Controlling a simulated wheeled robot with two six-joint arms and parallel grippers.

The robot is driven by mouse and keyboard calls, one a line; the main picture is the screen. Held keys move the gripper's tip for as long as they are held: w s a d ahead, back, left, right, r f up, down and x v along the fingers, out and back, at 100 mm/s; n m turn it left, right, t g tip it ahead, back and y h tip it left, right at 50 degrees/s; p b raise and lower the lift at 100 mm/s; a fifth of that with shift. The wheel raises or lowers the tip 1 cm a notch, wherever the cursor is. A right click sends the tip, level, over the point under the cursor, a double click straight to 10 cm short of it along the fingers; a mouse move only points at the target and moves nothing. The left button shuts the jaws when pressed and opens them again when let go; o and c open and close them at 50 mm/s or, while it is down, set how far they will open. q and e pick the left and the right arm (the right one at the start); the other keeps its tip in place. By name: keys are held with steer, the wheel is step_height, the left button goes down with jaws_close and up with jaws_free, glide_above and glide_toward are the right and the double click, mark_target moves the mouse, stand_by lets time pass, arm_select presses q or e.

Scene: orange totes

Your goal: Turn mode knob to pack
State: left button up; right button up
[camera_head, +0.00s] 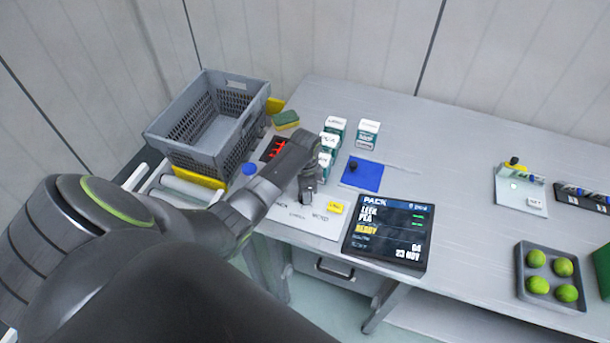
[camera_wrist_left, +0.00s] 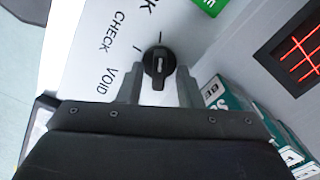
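The mode knob (camera_wrist_left: 159,62) is a black dial with a pale mark, on a white panel (camera_wrist_left: 95,35) printed CHECK and VOID, with a cut-off word ending in K. Short tick marks surround it. My left gripper (camera_wrist_left: 160,88) is open, its fingers on either side of the knob with a visible gap; I cannot tell any contact. In the head view my left gripper (camera_head: 307,192) points down over the white panel (camera_head: 312,222), hiding the knob. A dark screen (camera_head: 387,232) right of the panel shows PACK and READY. My right gripper is out of view.
White-and-green boxes (camera_head: 334,128) stand just behind the gripper. A blue mat (camera_head: 362,174), a yellow tag (camera_head: 335,208) and a grey crate (camera_head: 243,122) are nearby. A tray of green fruits (camera_head: 527,291) sits at right; the table's middle is largely clear.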

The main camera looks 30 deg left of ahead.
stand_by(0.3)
arm_select(q)
step_height(320, 180, up, 17)
steer(key=p, duration=0.2)
steer(key=shift+r, duration=0.15)
steer(key=shift+s, duration=0.1)
stand_by(0.6)
